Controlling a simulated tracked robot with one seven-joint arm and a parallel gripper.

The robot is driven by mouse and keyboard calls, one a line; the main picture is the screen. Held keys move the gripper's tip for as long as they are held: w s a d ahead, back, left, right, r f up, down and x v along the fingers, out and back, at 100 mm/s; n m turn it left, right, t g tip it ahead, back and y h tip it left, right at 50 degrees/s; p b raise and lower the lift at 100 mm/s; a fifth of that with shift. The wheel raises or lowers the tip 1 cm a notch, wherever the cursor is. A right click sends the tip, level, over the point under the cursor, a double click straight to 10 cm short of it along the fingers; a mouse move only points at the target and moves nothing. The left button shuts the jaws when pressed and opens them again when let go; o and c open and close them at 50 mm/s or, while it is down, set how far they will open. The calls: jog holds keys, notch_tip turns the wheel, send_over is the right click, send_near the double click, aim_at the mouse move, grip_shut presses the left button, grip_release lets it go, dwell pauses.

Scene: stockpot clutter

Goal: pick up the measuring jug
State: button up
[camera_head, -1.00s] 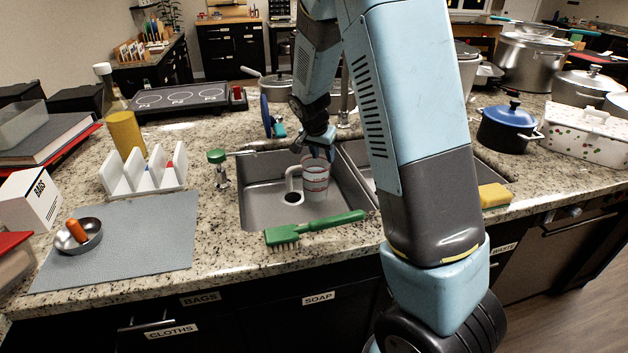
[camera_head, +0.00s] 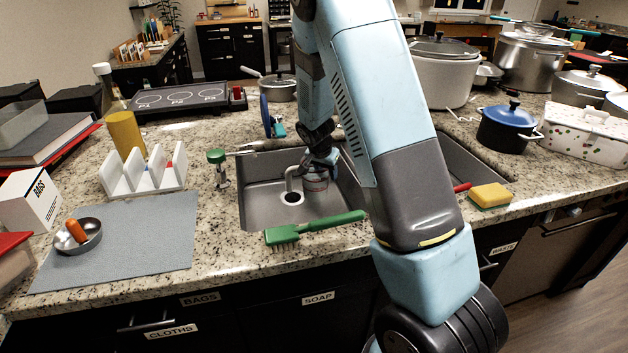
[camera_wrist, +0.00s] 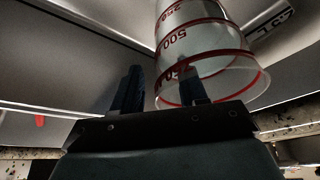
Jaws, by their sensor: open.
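The measuring jug (camera_head: 314,182) is clear with red markings and a pale handle on its left. It stands in the left sink basin (camera_head: 258,207). My gripper (camera_head: 325,159) is over the jug's top, pointing down, with its jaws open. In the wrist view the jug (camera_wrist: 202,42) shows its red-edged rim close to my gripper (camera_wrist: 161,72). One dark finger is left of the jug, outside it. The other finger overlaps the rim; whether it is inside the jug or touching it I cannot tell. My arm hides part of the basin's right side.
A green brush (camera_head: 315,226) lies across the basin's front edge. A green-topped dispenser (camera_head: 218,167) stands left of the sink. A yellow sponge (camera_head: 490,195) and a blue-lidded pot (camera_head: 508,127) are to the right. The grey mat (camera_head: 130,240) has clear space.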

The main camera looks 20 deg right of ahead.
grip_shut()
dwell(0.3)
dwell(0.3)
